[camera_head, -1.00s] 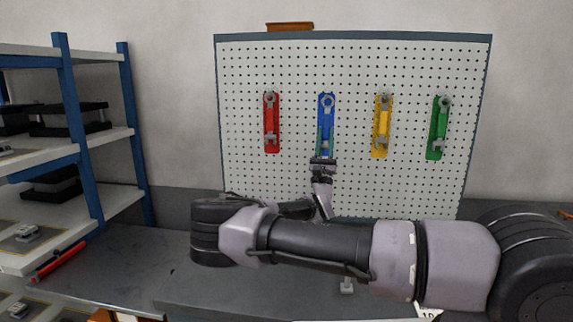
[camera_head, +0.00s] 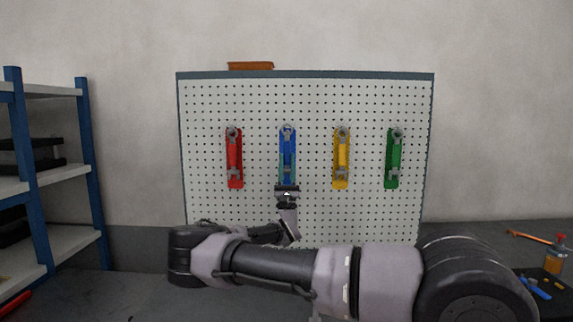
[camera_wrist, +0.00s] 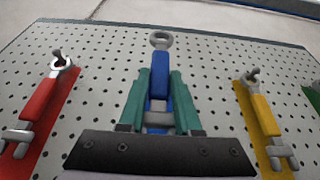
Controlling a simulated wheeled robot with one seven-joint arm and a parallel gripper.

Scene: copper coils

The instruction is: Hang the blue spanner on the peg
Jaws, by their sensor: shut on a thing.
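The blue spanner (camera_head: 287,148) is upright, ring end up, in front of the blue patch on the pegboard (camera_head: 262,215). My gripper (camera_head: 287,172) is shut on it from below. In the wrist view, the teal fingers of my gripper (camera_wrist: 158,90) stand on either side of the handle of the blue spanner (camera_wrist: 158,98). Its grey ring end reaches above the fingertips, close to the board. I cannot tell whether the ring is around the peg; the peg itself is not clearly seen.
A red spanner (camera_head: 235,160) hangs to the left, a yellow one (camera_head: 341,160) and a green one (camera_head: 394,160) to the right. A blue-posted shelf (camera_head: 85,170) stands at far left.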

